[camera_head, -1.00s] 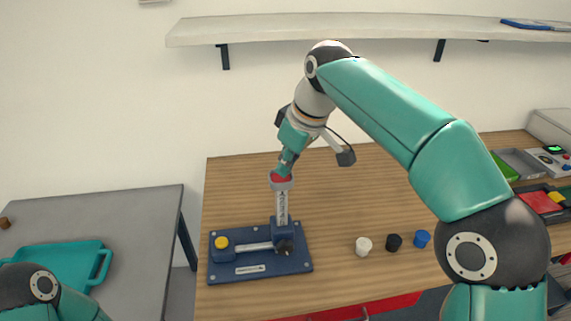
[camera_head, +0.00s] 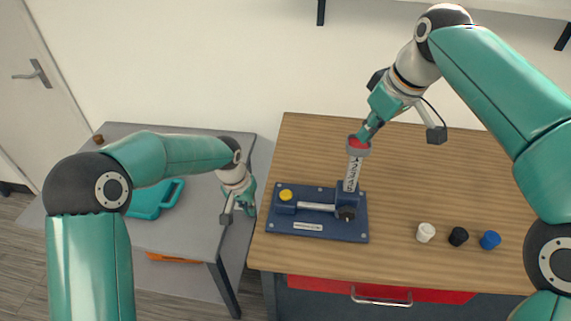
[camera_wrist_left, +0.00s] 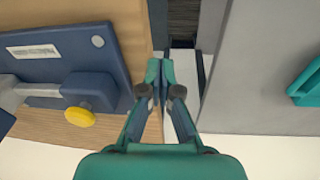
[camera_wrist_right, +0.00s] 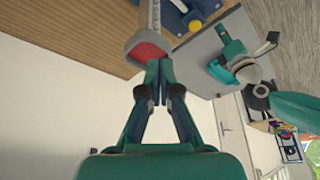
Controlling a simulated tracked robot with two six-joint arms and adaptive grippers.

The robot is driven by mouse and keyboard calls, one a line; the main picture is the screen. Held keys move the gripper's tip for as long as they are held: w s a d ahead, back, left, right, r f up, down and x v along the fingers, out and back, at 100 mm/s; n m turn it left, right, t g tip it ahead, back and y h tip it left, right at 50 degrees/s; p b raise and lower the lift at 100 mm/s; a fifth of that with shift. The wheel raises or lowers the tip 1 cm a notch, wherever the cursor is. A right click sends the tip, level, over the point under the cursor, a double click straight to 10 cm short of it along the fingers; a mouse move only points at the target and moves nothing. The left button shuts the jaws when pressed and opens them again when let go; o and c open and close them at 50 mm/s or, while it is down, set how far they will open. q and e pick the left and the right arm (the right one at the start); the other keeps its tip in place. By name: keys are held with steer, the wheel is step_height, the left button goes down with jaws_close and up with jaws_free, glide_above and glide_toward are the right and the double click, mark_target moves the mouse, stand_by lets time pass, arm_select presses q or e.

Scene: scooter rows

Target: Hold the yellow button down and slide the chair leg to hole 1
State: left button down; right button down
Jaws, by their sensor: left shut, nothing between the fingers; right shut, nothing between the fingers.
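A dark blue fixture (camera_head: 320,229) lies on the wooden table, with a yellow button (camera_head: 286,195) at its left end. The button also shows in the left wrist view (camera_wrist_left: 80,117). The pale, dark-marked upright tube, apparently the chair leg (camera_head: 353,173), stands at the fixture's right end with a red-topped grey cap (camera_wrist_right: 148,50). My right gripper (camera_head: 364,133) is shut, its tips at the cap; I cannot tell if they touch. My left gripper (camera_head: 239,218) is shut and empty, left of the fixture and apart from the button. The holes cannot be made out.
White, black and blue knobs (camera_head: 458,236) stand right of the fixture. A grey side table (camera_head: 205,235) with a teal tray (camera_head: 146,205) is at the left, with a gap before the wooden table (camera_head: 440,170). The wood behind the fixture is clear.

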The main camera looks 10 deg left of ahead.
arm_select(q)
steer(key=w+d+r+n+t+y, duration=0.1)
steer(key=d+r, duration=0.4)
steer(key=r, duration=0.2)
steer(key=w+d+r+t, duration=0.1)
steer(key=w+d+r, duration=0.1)
steer(key=d+r, duration=0.35)
glide_above(286, 191)
steer(key=s, duration=0.2)
steer(key=shift+s+x, duration=0.2)
steer(key=shift+x, duration=0.9)
steer(key=shift+s+x, duration=0.25)
steer(key=shift+x, duration=0.85)
steer(key=shift+f, duration=0.6)
